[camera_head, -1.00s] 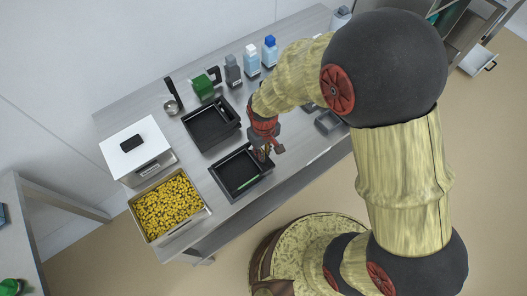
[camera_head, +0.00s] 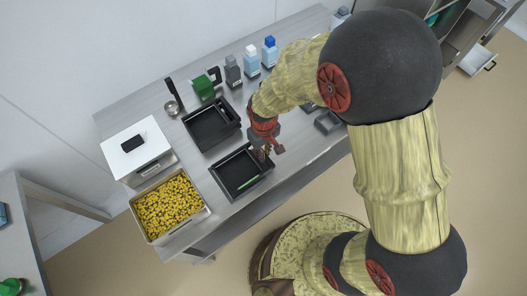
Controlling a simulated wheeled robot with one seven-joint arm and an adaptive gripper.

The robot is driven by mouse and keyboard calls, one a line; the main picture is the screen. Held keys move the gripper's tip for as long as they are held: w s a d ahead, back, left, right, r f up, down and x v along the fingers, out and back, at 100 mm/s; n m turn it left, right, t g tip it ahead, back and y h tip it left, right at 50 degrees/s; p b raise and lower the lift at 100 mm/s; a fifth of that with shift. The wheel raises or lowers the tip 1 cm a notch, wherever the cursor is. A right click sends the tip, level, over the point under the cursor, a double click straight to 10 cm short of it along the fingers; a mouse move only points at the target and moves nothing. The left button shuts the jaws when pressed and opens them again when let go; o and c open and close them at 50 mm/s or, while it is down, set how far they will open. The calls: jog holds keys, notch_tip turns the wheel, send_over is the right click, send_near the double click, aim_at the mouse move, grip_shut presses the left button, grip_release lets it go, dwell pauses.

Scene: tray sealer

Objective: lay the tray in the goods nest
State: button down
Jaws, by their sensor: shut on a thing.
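A black rectangular tray (camera_head: 226,177) is at the front edge of the steel counter, with a thin green strip showing in it. My gripper (camera_head: 264,154) is at its upper right corner, shut on its rim; the fingertips are small and partly hidden. A second black tray-shaped holder (camera_head: 200,138) lies just behind it, with a dark piece inside. I cannot tell which black form is the goods nest, or whether the front tray rests on the surface.
A steel bin of yellow pieces (camera_head: 170,207) and a white box with a black handle (camera_head: 136,160) stand at the left. A green block (camera_head: 204,88), a grey bottle (camera_head: 233,72) and blue-white bottles (camera_head: 252,60) line the back. Dark blocks (camera_head: 327,122) lie right of my gripper.

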jog(key=c, duration=1.9)
grip_release()
jog(key=shift+o, duration=0.8)
jog(key=c, duration=0.3)
jog(key=shift+r+p, duration=2.85)
jog(key=shift+r, duration=0.65)
